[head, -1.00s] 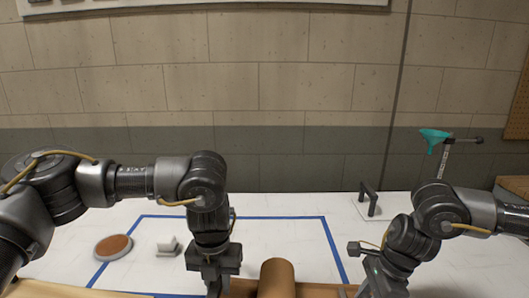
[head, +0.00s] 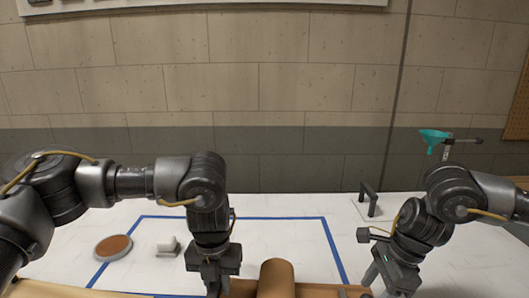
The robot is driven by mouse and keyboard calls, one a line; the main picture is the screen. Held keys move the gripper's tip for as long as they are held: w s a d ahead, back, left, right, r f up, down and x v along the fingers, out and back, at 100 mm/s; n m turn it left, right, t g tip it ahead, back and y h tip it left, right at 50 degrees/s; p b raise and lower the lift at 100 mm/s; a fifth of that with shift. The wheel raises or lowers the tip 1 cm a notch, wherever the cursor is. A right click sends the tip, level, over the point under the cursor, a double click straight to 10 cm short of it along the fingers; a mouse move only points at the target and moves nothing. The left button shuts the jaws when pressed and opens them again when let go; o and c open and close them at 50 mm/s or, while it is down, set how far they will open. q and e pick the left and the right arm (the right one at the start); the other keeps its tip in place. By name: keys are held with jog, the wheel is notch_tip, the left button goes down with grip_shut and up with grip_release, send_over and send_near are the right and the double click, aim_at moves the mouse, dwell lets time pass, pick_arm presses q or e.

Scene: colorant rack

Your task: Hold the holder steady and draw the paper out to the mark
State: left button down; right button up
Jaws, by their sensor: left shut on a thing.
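The brown paper roll (head: 276,279) stands out at the bottom centre, cut off by the frame's lower edge. The wooden holder (head: 240,289) shows as a reddish-brown strip beside the roll; most of it is out of frame. My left gripper (head: 213,288) points down just left of the roll and is shut on the holder, though its fingertips are hard to see at the frame edge. My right gripper (head: 379,287) is at the lower right, apart from the roll, its tips cut off. The mark cannot be made out.
Blue tape (head: 235,217) outlines an area on the white table. A round dish with brown content (head: 114,248) and a small white block (head: 167,246) stand at left.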

jog(key=v, duration=0.8)
jog(key=shift+r, duration=0.1)
pick_arm(q)
jog(key=c, duration=1.1)
grip_release()
pick_arm(e)
jog(key=shift+d, duration=0.1)
